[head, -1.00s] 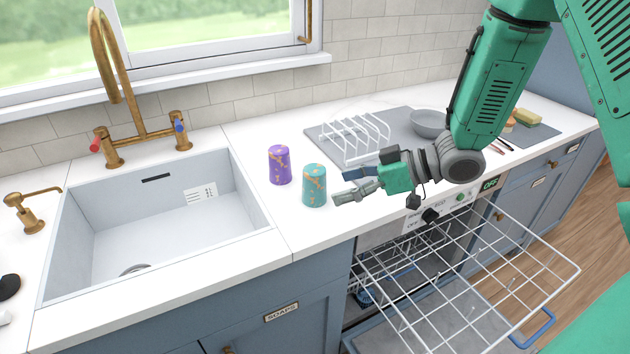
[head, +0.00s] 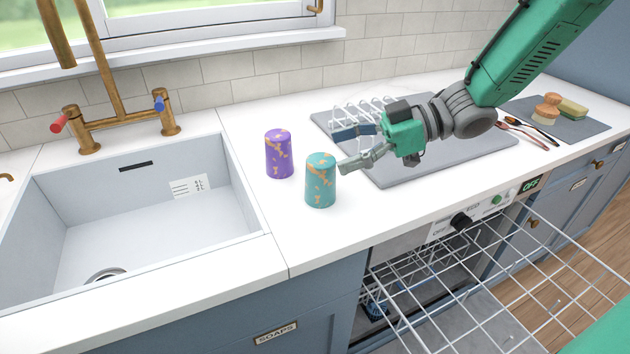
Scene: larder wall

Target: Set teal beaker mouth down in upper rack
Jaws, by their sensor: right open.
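The teal beaker (head: 320,182) with orange patches stands upright on the white counter near its front edge. It is narrower at the top, and its closed end appears to face up. My right gripper (head: 341,150) is open just right of and behind the beaker, its fingers pointing left. The nearer finger is close to the beaker's upper right side; I cannot tell whether it touches. The upper rack (head: 577,241) is a white wire rack pulled out of the dishwasher below the counter, cut off by the frame. My left gripper is not in view.
A purple beaker (head: 278,155) stands just behind and left of the teal one. A grey mat (head: 450,160) with a white dish rack (head: 362,112) lies behind my gripper. The sink (head: 150,220) is at left. The front counter strip is clear.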

